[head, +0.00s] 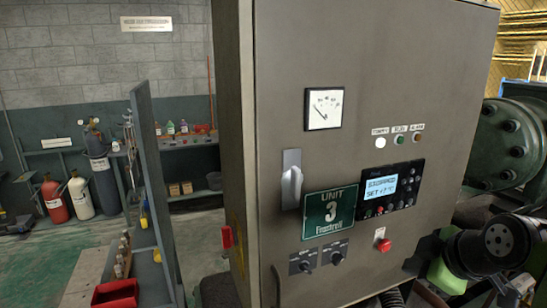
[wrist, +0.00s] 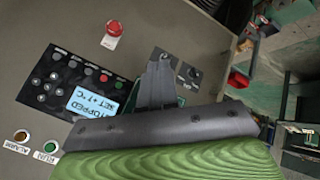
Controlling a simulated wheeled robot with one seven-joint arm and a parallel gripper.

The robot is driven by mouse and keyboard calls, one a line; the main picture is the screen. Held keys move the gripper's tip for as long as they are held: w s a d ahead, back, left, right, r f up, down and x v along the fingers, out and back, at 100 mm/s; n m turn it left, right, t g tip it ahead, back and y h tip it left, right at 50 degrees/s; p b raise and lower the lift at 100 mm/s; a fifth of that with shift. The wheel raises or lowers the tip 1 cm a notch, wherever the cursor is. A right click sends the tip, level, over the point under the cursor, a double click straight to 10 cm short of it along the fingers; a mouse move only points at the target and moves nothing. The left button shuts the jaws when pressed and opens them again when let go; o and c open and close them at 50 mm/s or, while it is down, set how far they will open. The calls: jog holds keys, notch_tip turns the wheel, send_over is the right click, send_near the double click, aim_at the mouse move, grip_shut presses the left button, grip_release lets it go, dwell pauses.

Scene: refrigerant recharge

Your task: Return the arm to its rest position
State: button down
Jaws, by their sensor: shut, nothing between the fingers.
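My gripper (wrist: 162,62) shows in the wrist view with its dark fingers together and nothing between them. It points at the front of the grey control cabinet (head: 440,70), and its fingers hide part of the green plate. I cannot tell how far they are from the panel. In the head view, parts of my arm (head: 490,245), black and green, show at the lower right, beside the cabinet; the fingers cannot be made out there.
The cabinet carries a gauge (head: 323,109), a handle (head: 291,180), a "STOPPED" display (head: 394,187), a green UNIT 3 plate (head: 331,213) and a red button (head: 384,245). Green machinery (head: 510,140) stands at the right. Gas cylinders (head: 54,200) and a red bin (head: 115,294) are at the left.

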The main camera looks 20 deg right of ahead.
jog(key=s+a+f+m+g+b, duration=0.1)
jog(key=a+f+m, duration=0.1)
jog(key=a, duration=0.6)
jog(key=a+f+m, duration=0.2)
jog(key=a, duration=0.6)
jog(key=s+a+f+m+g, duration=0.1)
jog(key=s+a+f+m, duration=0.3)
jog(key=s, duration=0.6)
notch_tip(320, 180, down, 2)
jog(key=shift+s+a+f+m+g+b, duration=0.15)
jog(key=shift+s+a+m+g+b, duration=0.2)
jog(key=shift+a, duration=0.6)
